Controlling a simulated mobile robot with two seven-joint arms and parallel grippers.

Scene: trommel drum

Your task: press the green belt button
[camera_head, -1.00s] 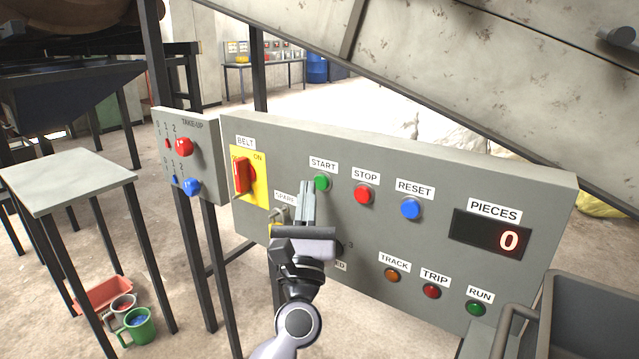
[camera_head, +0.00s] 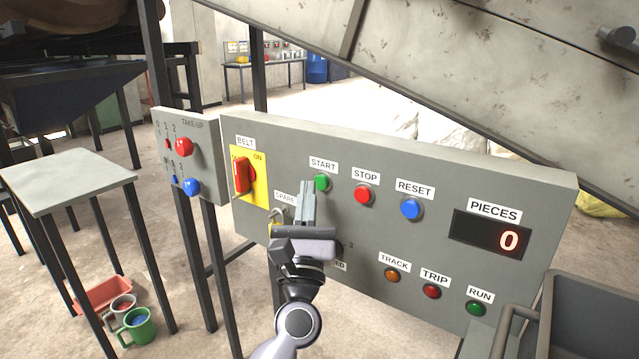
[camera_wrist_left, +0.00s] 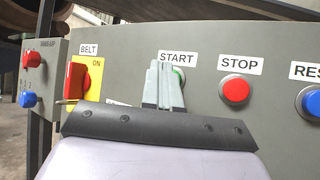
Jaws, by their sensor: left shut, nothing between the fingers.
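The green button (camera_head: 322,183) sits under the START label on the grey control panel (camera_head: 440,170). In the left wrist view the green button (camera_wrist_left: 178,76) shows only partly, behind the fingers. My left gripper (camera_head: 307,186) is shut and empty. Its fingertips are right at the button's lower left in the head view. In the left wrist view the fingertips (camera_wrist_left: 163,68) overlap the button's left side. I cannot tell whether they touch it. My right gripper is not in view.
The red STOP button (camera_head: 364,194) and blue RESET button (camera_head: 411,209) are to the right. The red BELT switch (camera_head: 242,175) on its yellow plate is to the left. A PIECES display (camera_head: 491,238) reads 0. A grey bin (camera_head: 596,290) stands at the lower right.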

